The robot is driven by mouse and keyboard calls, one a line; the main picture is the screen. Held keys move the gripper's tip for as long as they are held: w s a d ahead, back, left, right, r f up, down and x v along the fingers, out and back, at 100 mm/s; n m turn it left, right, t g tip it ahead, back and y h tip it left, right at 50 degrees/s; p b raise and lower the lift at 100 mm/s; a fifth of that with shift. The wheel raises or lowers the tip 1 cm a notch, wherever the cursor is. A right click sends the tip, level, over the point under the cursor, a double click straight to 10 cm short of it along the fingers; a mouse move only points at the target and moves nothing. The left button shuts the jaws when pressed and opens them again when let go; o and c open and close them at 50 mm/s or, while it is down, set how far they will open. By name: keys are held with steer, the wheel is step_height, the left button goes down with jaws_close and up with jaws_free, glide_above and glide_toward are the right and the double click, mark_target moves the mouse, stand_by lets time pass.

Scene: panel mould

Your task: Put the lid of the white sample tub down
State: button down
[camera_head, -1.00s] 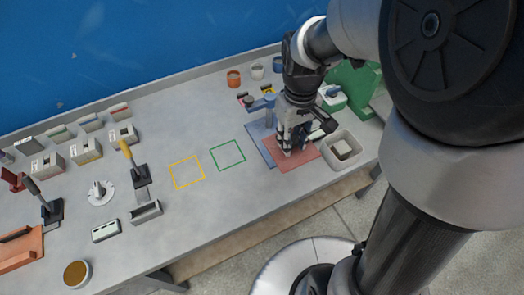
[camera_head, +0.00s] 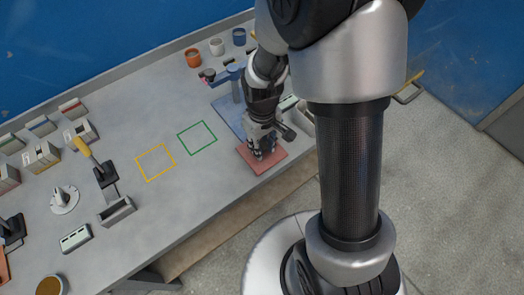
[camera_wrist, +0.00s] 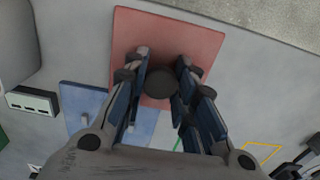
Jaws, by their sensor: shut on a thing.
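My gripper (camera_head: 261,153) is low over the red mat (camera_head: 272,162) near the table's front edge. In the wrist view its fingers (camera_wrist: 160,72) stand apart, on either side of a dark round disc, which looks like the lid (camera_wrist: 160,87). The lid is over the red mat (camera_wrist: 200,42); whether it touches the mat cannot be told. In the head view my fingers hide the lid. A white tub (camera_head: 217,47), probably the sample tub, stands at the back between an orange tub (camera_head: 193,58) and a blue tub (camera_head: 239,37).
Green (camera_head: 197,138) and yellow (camera_head: 155,162) outlined squares to the left are empty. Boxes and a yellow-handled tool (camera_head: 88,152) stand farther left.

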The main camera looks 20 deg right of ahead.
steer(key=shift+f+b, duration=0.35)
steer(key=shift+f, duration=1.05)
steer(key=shift+f, duration=0.15)
steer(key=c, duration=1.3)
jaws_free()
